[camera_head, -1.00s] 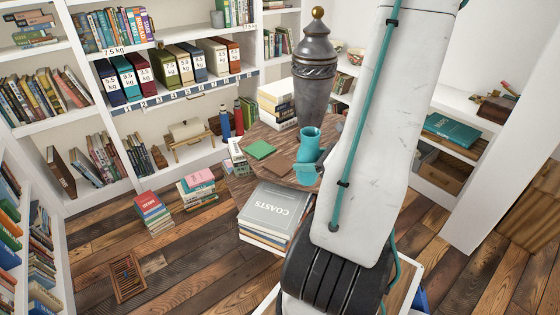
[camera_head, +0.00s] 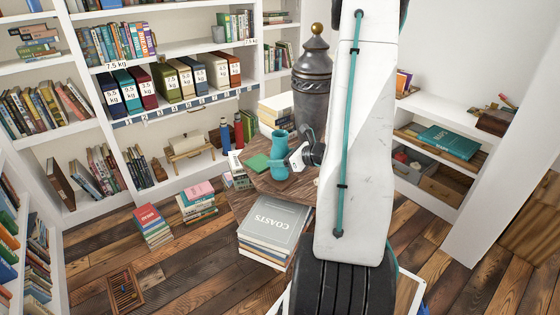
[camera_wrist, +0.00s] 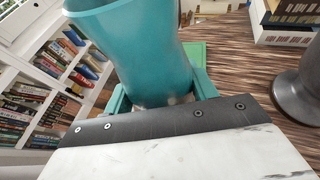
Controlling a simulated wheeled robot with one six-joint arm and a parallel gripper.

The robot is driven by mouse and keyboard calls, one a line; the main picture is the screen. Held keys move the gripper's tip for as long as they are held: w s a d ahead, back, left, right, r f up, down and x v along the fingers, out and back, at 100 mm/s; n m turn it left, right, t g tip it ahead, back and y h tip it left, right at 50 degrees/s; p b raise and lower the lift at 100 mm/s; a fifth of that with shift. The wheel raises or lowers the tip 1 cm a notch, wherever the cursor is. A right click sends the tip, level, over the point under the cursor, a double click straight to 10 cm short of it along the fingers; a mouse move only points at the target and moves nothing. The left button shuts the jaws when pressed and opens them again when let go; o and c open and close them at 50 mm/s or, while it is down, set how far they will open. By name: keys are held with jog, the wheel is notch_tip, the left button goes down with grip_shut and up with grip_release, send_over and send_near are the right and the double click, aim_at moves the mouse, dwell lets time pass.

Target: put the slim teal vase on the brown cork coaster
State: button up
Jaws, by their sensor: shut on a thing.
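The slim teal vase (camera_head: 279,157) stands upright over the small wooden table, and its body fills the top of the wrist view (camera_wrist: 140,50). My gripper (camera_wrist: 162,92) is shut on the vase, with a teal jaw on either side of it. In the head view my gripper (camera_head: 293,158) reaches the vase from the right. The brown cork coaster cannot be made out now; the vase and gripper cover the area where it lay. I cannot tell whether the vase base touches anything.
A green coaster (camera_head: 257,163) lies left of the vase. A tall dark urn (camera_head: 312,85) and more books (camera_head: 276,106) stand behind.

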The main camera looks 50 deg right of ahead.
jog(key=shift+f, duration=0.5)
jog(key=shift+f, duration=0.15)
jog(key=o, duration=1.2)
jog(key=shift+c, duration=0.2)
jog(key=shift+s+r, duration=0.25)
jog(key=v, duration=1.1)
jog(key=shift+s, duration=0.25)
jog(key=shift+d, duration=0.1)
